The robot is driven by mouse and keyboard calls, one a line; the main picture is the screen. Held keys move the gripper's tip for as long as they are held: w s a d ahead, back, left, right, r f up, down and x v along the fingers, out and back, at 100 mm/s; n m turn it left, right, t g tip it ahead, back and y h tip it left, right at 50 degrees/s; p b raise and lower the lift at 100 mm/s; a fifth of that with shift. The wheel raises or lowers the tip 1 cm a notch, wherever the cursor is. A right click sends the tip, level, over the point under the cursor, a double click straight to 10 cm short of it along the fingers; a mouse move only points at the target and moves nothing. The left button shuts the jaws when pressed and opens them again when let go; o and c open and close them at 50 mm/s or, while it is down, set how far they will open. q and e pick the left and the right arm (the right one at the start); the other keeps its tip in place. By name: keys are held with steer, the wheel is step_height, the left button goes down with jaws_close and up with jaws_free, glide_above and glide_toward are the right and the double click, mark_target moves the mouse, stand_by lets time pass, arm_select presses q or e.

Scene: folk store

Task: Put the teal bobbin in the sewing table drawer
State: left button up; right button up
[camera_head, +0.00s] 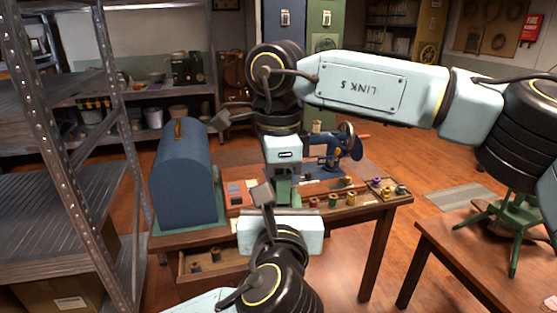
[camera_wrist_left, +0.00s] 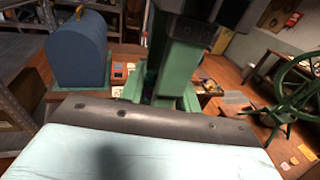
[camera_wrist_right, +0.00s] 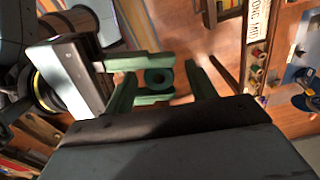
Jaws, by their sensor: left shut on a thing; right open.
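The teal bobbin (camera_wrist_right: 158,78) shows in the right wrist view as a ring between the green fingers of my left gripper (camera_wrist_right: 150,80), which is shut on it. My right gripper (camera_wrist_right: 163,70) is open, and its fingers appear to either side of the bobbin; I cannot tell whether they touch it. In the head view my right gripper (camera_head: 284,188) points down over the left hand, and the bobbin is hidden. The sewing table (camera_head: 352,201) has its drawer (camera_head: 227,265) pulled open at the lower left, with small dark items inside. The left wrist view hides the bobbin.
A blue domed cover (camera_head: 183,185) stands on the table's left side. A blue sewing machine (camera_head: 328,148) stands behind my grippers. Several coloured spools and a small tray (camera_head: 402,189) lie at the right. A metal shelf (camera_head: 75,120) stands left, another table (camera_head: 460,258) right.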

steer(key=shift+f, duration=0.95)
steer(key=c, duration=0.9)
arm_select(q)
steer(key=o, duration=1)
arm_select(e)
steer(key=shift+c, duration=0.2)
arm_select(q)
steer(key=shift+o, duration=0.2)
steer(key=shift+s, duration=0.1)
